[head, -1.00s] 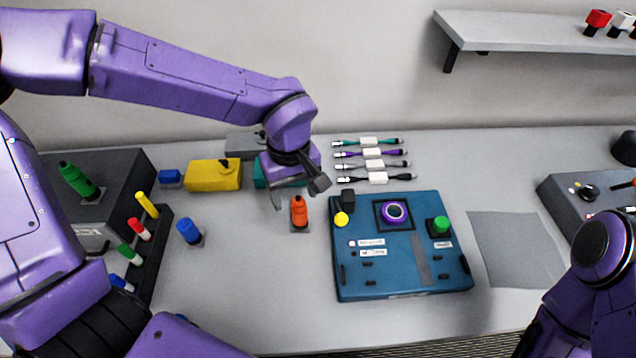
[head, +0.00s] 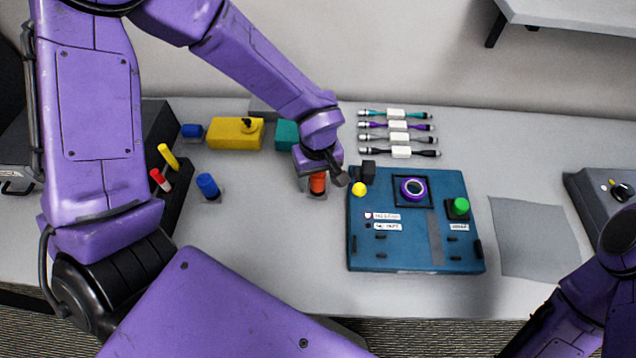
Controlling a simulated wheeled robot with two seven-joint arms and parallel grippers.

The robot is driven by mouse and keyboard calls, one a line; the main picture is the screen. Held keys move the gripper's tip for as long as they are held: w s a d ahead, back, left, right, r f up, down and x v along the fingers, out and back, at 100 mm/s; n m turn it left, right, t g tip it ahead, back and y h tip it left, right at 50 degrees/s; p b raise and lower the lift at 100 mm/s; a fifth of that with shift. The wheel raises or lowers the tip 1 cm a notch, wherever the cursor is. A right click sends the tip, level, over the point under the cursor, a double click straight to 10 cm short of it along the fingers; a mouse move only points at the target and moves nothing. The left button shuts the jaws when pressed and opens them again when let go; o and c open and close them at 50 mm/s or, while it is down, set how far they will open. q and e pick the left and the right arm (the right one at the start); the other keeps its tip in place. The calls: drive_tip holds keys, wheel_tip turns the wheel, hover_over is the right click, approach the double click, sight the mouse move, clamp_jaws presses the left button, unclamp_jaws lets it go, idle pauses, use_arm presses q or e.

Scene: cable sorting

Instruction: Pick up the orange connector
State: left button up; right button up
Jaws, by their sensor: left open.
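The orange connector (head: 318,183) stands upright on a small grey base on the table, left of the blue panel. My left gripper (head: 322,178) is open and right at the connector, with its fingers on either side in the picture. The gripper covers the connector's top. I cannot tell whether the fingers touch it. My right arm shows at the lower right, but its gripper is out of the picture.
The blue panel (head: 400,255) with buttons lies just right of the connector. A blue connector (head: 207,185) stands to the left. A yellow box (head: 235,134) and a teal box (head: 286,135) sit behind. Several cables (head: 398,125) lie at the back. The table in front is clear.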

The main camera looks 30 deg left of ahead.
use_arm(q)
drive_tip(key=shift+c, duration=0.3)
drive_tip(key=c, duration=1)
drive_tip(key=shift+c, duration=0.8)
drive_tip(key=shift+w+r, duration=0.1)
